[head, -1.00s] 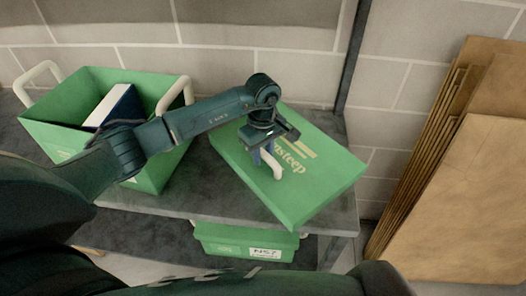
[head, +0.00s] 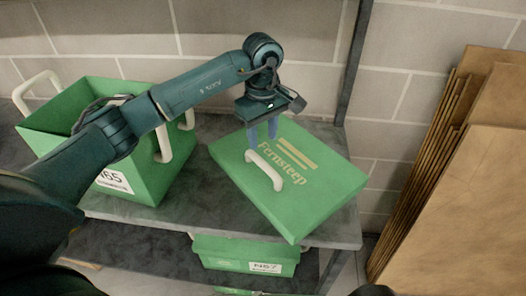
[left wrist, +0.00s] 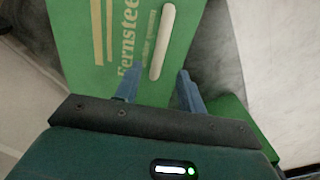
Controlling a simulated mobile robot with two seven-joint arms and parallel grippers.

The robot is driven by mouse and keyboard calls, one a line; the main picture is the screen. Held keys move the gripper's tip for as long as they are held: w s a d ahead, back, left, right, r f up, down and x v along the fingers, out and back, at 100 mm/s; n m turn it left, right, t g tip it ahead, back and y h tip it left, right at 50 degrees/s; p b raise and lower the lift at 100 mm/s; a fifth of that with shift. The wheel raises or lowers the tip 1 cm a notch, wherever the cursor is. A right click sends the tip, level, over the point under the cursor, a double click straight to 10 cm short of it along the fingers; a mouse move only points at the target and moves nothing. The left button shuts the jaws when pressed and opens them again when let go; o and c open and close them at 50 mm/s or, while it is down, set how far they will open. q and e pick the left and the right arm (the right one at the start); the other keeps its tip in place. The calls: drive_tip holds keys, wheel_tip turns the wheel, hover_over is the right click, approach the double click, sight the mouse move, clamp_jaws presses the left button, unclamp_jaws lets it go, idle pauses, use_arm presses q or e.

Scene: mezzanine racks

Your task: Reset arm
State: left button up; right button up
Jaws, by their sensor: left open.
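My left gripper (head: 263,132) is open and empty, above a green lid (head: 305,185) marked "Fernsteep". The lid lies on the grey shelf with a white handle (head: 266,170) on top. In the left wrist view the gripper's two fingers (left wrist: 156,88) are spread, with the lid (left wrist: 80,50) and its handle (left wrist: 162,42) beyond their tips. The fingers appear apart from the handle. My right gripper is not in view.
An open green box (head: 150,185) with white handles stands left on the grey shelf (head: 215,215), partly behind my left arm. Another green box (head: 225,250) sits on the level below. Brown cardboard sheets (head: 470,190) lean against the wall at right.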

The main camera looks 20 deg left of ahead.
use_arm(q)
drive_tip(key=shift+r, duration=0.95)
